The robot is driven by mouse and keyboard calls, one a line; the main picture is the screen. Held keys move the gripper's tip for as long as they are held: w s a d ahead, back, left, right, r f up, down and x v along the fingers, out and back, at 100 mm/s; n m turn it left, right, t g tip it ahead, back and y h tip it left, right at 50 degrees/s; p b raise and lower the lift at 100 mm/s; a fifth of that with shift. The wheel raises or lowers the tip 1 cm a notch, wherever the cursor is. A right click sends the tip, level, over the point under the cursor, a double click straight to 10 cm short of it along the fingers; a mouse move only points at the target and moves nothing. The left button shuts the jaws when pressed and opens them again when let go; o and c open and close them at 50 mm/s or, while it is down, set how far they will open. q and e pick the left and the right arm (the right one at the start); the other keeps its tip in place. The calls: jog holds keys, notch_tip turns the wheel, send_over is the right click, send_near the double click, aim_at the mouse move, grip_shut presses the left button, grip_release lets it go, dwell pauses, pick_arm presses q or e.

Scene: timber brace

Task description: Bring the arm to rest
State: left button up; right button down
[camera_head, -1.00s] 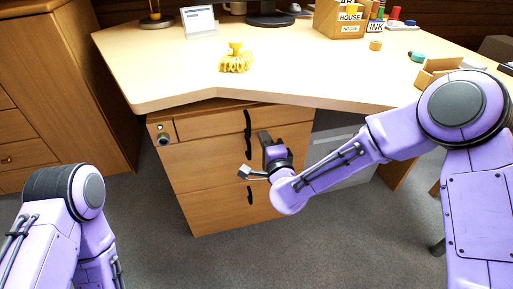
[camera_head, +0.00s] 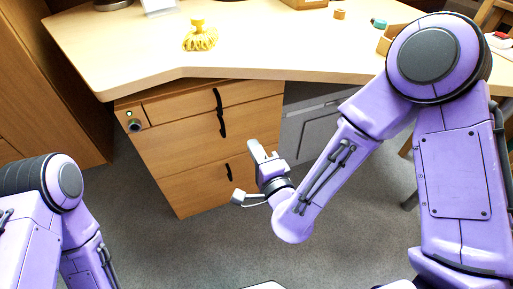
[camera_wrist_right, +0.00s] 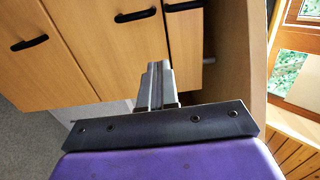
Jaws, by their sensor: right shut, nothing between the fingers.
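My right arm (camera_head: 330,175) is purple and comes in from the right. Its gripper (camera_head: 258,150) hangs in front of the desk's drawer unit, below the level of the desktop. The right wrist view shows this gripper (camera_wrist_right: 155,85) with its fingers together and nothing between them. Cabinet fronts with dark handles lie beyond the fingers; I see no contact. My left arm (camera_head: 65,195) shows at the lower left with its lower part cut off, and its gripper is outside the view.
The wooden drawer unit (camera_head: 190,150) has dark handles and a lock. A tall wooden cabinet (camera_head: 40,100) stands at left. Grey floor (camera_head: 160,240) is open in front.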

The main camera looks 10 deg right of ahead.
jog(key=s+d+f+n+g+h, duration=0.1)
jog(key=s+d+f+n+g, duration=0.25)
jog(key=f, duration=0.45)
jog(key=s+d+f+n+g+h, duration=0.15)
jog(key=d+f+n+g, duration=0.25)
jog(key=f, duration=0.5)
jog(key=s+d+f+n+g+h, duration=0.1)
jog(key=s+d+f+g+h, duration=0.15)
jog(key=s+d+f, duration=0.55)
jog(key=s+d+f+n+g+h, duration=0.1)
jog(key=s+d+f+g, duration=0.35)
jog(key=s, duration=0.65)
notch_tip(320, 180, up, 29)
jog(key=s+p, duration=0.1)
jog(key=p, duration=2.9)
jog(key=shift+s+r, duration=0.15)
jog(key=shift+s, duration=0.05)
